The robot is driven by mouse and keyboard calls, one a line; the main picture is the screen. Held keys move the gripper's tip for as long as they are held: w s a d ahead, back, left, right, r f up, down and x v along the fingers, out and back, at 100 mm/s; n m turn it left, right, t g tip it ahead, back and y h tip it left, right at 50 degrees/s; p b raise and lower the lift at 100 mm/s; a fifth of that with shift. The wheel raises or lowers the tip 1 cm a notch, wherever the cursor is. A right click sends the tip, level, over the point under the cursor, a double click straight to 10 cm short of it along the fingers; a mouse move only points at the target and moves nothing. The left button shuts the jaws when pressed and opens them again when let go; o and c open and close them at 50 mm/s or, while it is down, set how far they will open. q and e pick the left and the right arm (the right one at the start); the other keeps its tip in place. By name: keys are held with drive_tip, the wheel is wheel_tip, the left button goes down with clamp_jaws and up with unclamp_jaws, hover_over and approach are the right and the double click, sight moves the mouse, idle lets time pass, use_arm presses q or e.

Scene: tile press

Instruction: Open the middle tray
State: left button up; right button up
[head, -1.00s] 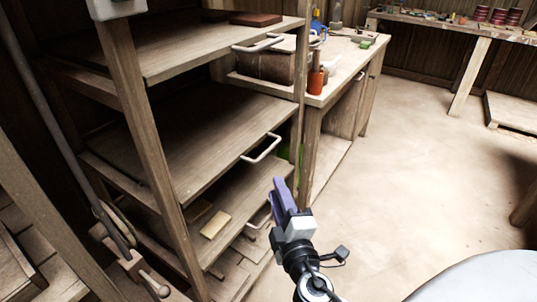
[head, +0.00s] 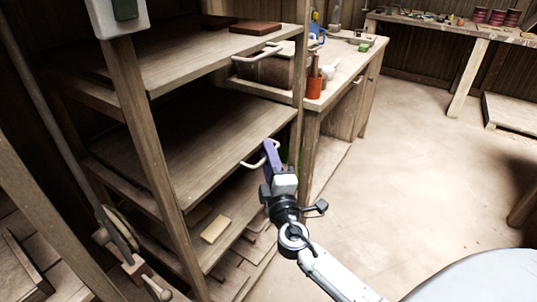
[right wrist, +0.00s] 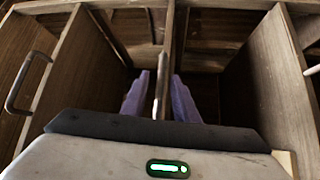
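The middle tray (head: 190,140) is a wooden board in the rack, with a pale bar handle (head: 247,163) on its front edge. My right gripper (head: 269,152), with purple fingers, is at that handle and covers part of it. In the right wrist view the purple fingers (right wrist: 160,98) stand apart, one on each side of the handle bar (right wrist: 158,85), with gaps visible. Contact with the bar cannot be made out. The middle tray looks pushed in, level with the rack front. My left gripper is not in view.
The top tray (head: 190,55) has its own handle (head: 257,50) and carries a reddish-brown block (head: 256,28). A lower tray holds a light wooden block (head: 215,229). A workbench with an orange container (head: 314,87) stands right of the rack. The floor (head: 410,160) to the right is clear.

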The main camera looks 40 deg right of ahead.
clamp_jaws()
idle(1.4)
